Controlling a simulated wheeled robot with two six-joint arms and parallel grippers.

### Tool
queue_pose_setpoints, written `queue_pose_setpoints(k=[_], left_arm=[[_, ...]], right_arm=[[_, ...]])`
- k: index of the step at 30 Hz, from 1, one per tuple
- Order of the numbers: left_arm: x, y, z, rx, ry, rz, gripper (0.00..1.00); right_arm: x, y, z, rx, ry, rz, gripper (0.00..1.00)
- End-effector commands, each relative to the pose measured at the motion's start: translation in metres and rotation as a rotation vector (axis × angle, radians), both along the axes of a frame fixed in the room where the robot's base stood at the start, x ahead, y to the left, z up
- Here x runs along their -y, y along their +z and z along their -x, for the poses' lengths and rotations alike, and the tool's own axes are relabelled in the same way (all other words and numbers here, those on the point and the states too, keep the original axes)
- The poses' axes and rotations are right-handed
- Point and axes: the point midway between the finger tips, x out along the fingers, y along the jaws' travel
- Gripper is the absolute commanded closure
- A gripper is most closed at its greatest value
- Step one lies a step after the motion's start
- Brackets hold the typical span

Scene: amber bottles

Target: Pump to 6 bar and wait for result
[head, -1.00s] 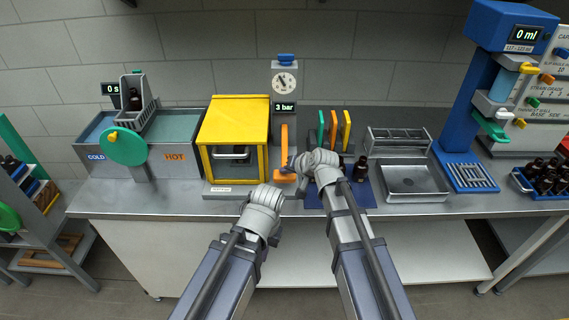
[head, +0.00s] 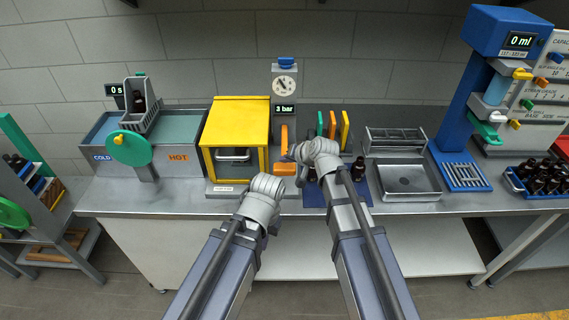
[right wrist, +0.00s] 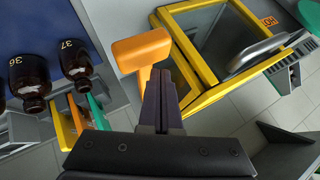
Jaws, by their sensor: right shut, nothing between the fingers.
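The yellow-framed chamber (head: 237,110) stands on the bench with its door closed. Behind it a post carries a round dial gauge (head: 284,87) and a display (head: 285,109) reading 3 bar. The orange pump handle (head: 284,169) is right of the chamber; its T-shaped top (right wrist: 140,48) shows in the right wrist view. My right gripper (head: 293,153) is at the handle. In the right wrist view its fingers (right wrist: 165,95) are shut and empty, close beside the handle's stem; contact is unclear. My left gripper (head: 278,190) is low in front of the chamber, its fingers hidden.
Amber bottles (head: 358,167) stand on a blue mat (head: 313,195) right of my right gripper. Coloured upright plates (head: 333,125) are behind. A metal tray (head: 407,181) and blue filling stand (head: 464,125) are further right. A cold and hot bath (head: 180,130) is left.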

Motion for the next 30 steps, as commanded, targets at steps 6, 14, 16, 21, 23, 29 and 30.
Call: queue_pose_setpoints(k=[6, 14, 16, 21, 23, 29, 30], left_arm=[[0.000, -0.001, 0.000, 0.000, 0.000, 0.000, 1.00], [0.000, 0.013, 0.000, 0.000, 0.000, 0.000, 1.00], [0.000, 0.020, 0.000, 0.000, 0.000, 0.000, 1.00], [0.000, 0.037, 0.000, 0.000, 0.000, 0.000, 1.00], [0.000, 0.043, 0.000, 0.000, 0.000, 0.000, 1.00], [0.000, 0.051, 0.000, 0.000, 0.000, 0.000, 1.00], [0.000, 0.050, 0.000, 0.000, 0.000, 0.000, 1.00]], right_arm=[[0.000, -0.001, 0.000, 0.000, 0.000, 0.000, 1.00], [0.000, 0.013, 0.000, 0.000, 0.000, 0.000, 1.00], [0.000, 0.020, 0.000, 0.000, 0.000, 0.000, 1.00], [0.000, 0.037, 0.000, 0.000, 0.000, 0.000, 1.00], [0.000, 0.043, 0.000, 0.000, 0.000, 0.000, 1.00], [0.000, 0.051, 0.000, 0.000, 0.000, 0.000, 1.00], [0.000, 0.050, 0.001, 0.000, 0.000, 0.000, 1.00]])
